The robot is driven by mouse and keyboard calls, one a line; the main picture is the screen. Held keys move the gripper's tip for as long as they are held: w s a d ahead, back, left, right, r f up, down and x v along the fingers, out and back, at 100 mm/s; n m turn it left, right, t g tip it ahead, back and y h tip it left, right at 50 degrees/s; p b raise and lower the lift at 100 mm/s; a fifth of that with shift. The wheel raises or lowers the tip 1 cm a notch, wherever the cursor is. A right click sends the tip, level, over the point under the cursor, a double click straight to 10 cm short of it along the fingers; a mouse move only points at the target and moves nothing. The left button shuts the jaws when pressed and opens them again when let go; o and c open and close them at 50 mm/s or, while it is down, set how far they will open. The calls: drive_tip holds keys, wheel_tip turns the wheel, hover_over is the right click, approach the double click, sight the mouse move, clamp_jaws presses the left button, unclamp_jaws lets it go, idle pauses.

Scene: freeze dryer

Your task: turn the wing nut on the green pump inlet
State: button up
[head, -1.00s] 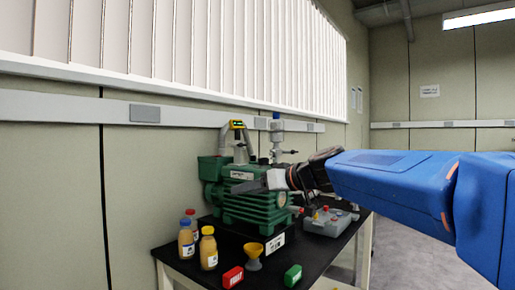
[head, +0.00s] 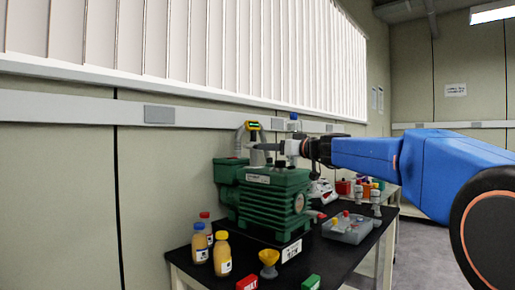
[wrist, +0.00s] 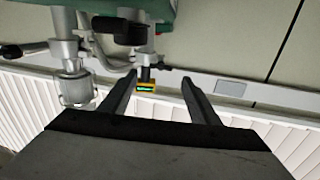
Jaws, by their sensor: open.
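The green pump (head: 270,195) stands on the black table in the head view; its green edge (wrist: 160,8) is at the top of the wrist view. My gripper (head: 262,147) is above the pump, pointing left, near the pipework on its top. In the wrist view my gripper (wrist: 158,78) is open and empty, with its two fingers apart. A grey vertical pipe with a small dark clamp-like part (wrist: 156,67) shows between the fingertips; I cannot tell for sure whether this is the wing nut. A yellow-framed display (wrist: 146,86) is just beyond it.
A metal valve fitting (wrist: 72,75) is left of the fingers in the wrist view. Bottles (head: 221,253), a yellow funnel (head: 269,262), a red box (head: 247,283) and a green box (head: 311,282) are at the table's front. A grey tray (head: 350,229) is right of the pump.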

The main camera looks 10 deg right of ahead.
drive_tip(key=x, duration=0.9)
drive_tip(key=shift+w+a, duration=0.2)
drive_tip(key=shift+c, duration=0.3)
drive_tip(key=c, duration=1)
